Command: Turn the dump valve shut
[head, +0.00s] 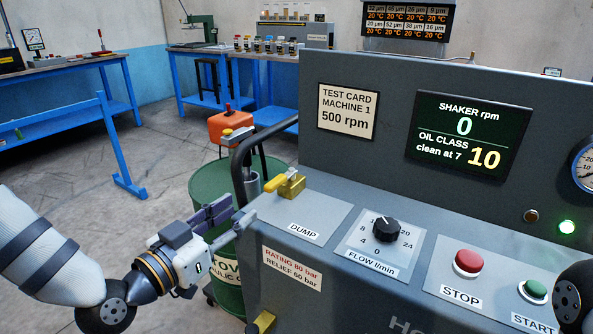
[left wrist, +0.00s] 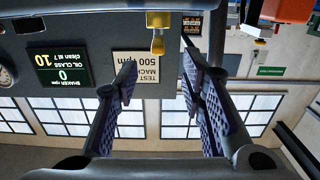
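The dump valve (head: 291,187) is a brass-yellow body with a yellow lever, on the pale plate marked DUMP at the left end of the grey machine panel. Its lever (head: 275,183) points left, toward the panel edge. My left gripper (head: 228,209) is open and empty, just left of and slightly below the lever. In the left wrist view, which is upside down, the lever (left wrist: 157,43) shows beyond and between the spread fingers (left wrist: 158,82), apart from both. My right gripper is not in view.
Right of the valve are the flow knob (head: 385,230), the red STOP button (head: 468,262) and the green START button (head: 535,290). The display reads 0 rpm, oil class 10.

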